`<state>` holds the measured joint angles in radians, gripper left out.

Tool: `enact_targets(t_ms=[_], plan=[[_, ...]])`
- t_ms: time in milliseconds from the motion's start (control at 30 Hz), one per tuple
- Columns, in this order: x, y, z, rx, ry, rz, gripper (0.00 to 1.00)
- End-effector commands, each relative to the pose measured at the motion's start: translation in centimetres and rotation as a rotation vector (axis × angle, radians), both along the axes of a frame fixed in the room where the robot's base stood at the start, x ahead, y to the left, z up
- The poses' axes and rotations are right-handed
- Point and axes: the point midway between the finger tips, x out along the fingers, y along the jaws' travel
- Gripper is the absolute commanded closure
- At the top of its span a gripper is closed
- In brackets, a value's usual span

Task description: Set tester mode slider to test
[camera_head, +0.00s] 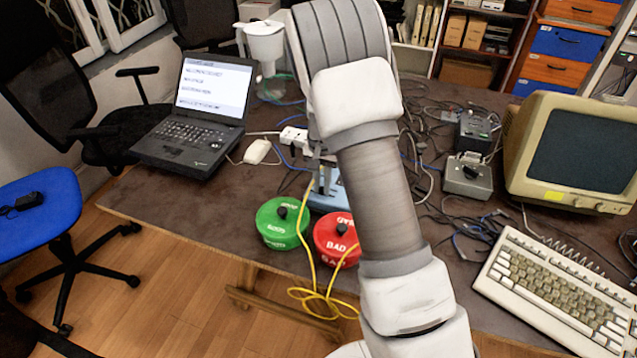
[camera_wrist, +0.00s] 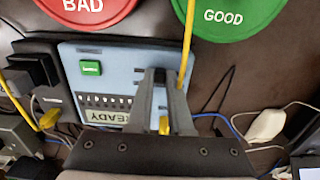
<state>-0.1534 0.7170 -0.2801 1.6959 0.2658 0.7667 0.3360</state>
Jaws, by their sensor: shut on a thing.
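The tester (camera_wrist: 120,62) is a pale blue box with a green button (camera_wrist: 90,68), a row of small dark slots and a READY label. In the head view the tester (camera_head: 325,197) is mostly hidden behind my arm. My gripper (camera_wrist: 161,77) reaches over the tester near its right side in the wrist view. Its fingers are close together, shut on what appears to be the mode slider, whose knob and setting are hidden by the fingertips. A yellow piece (camera_wrist: 164,125) shows between the fingers, farther back.
A yellow cable (camera_wrist: 187,35) runs close beside my right finger. The red BAD container (camera_head: 333,240) and green GOOD container (camera_head: 283,222) stand by the table's front edge. A laptop (camera_head: 195,120), keyboard (camera_head: 565,290), monitor (camera_head: 575,150) and loose cables crowd the table.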

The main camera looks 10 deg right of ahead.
Motion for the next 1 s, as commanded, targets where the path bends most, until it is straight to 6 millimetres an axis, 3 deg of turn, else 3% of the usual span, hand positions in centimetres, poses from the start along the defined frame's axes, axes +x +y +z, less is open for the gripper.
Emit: enact_targets(t_ms=[33, 200, 567, 767, 1000], plan=[[0.1, 0.0, 0.1, -0.001, -0.002, 0.000, 0.78], [0.1, 0.0, 0.0, -0.001, -0.002, 0.001, 0.51], [0.1, 0.0, 0.6, 0.000, -0.002, 0.001, 0.51], [0.1, 0.1, 3.9, 0.000, -0.006, 0.001, 0.51], [0.1, 0.0, 9.9, 0.000, -0.006, 0.001, 0.51]])
